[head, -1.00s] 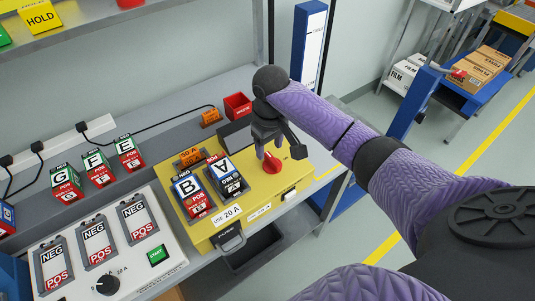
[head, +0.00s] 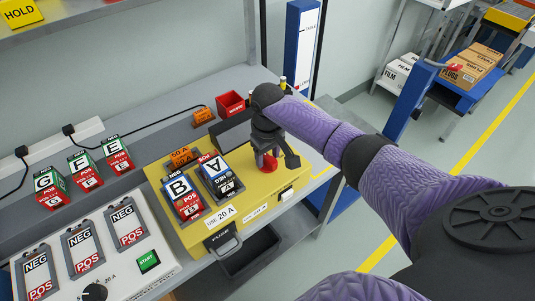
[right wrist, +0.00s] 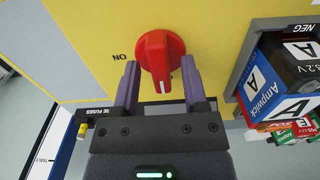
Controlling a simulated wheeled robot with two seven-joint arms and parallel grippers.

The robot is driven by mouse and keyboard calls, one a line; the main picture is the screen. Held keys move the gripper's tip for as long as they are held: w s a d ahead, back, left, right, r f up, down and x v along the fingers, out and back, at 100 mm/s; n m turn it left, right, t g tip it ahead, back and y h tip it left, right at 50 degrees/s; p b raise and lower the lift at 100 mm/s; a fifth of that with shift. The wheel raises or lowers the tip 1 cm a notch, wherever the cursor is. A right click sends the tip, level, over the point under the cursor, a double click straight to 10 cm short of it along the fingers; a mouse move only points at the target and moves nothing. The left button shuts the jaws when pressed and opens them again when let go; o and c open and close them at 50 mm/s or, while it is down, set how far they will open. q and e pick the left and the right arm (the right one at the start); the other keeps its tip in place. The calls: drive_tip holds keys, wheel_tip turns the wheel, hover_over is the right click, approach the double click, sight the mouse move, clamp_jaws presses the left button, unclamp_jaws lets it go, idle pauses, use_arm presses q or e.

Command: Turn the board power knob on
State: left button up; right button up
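The red power knob (head: 269,166) sits on the yellow board (head: 204,241), near the board's right end. In the right wrist view the knob (right wrist: 161,52) has a raised bar with a white mark pointing down the picture, towards my gripper. The "ON" label (right wrist: 119,57) is to the left of the knob. My right gripper (head: 266,158) is at the knob. In the right wrist view its fingers (right wrist: 159,72) are apart, one on each side of the knob's lower part, with gaps showing. My left gripper is out of view.
Batteries B (head: 182,196) and A (head: 220,177) stand in the board, left of the knob. A red bin (head: 231,103) and an orange block (head: 203,116) are behind. A white charger panel (head: 125,266) with a green START button (head: 148,261) is at the left.

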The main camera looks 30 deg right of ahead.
clamp_jaws()
drive_tip(key=m+p, duration=0.2)
drive_tip(key=shift+r+p, duration=0.25)
drive_tip(key=shift+p, duration=0.05)
drive_tip(key=m+p, duration=0.2)
drive_tip(key=m, duration=0.1)
drive_tip(key=shift+f+m+p, duration=0.1)
drive_tip(key=shift+m+p, duration=0.2)
drive_tip(key=shift+p, duration=0.1)
drive_tip(key=m+p, duration=0.1)
drive_tip(key=m, duration=0.1)
drive_tip(key=shift+m, duration=0.4)
drive_tip(key=m+p, duration=0.1)
drive_tip(key=m, duration=0.1)
drive_tip(key=shift+f+m, duration=0.1)
drive_tip(key=shift+m, duration=0.2)
drive_tip(key=m, duration=0.3)
drive_tip(key=shift+p, duration=0.3)
drive_tip(key=shift+w+m, duration=0.1)
drive_tip(key=shift+m, duration=1.8)
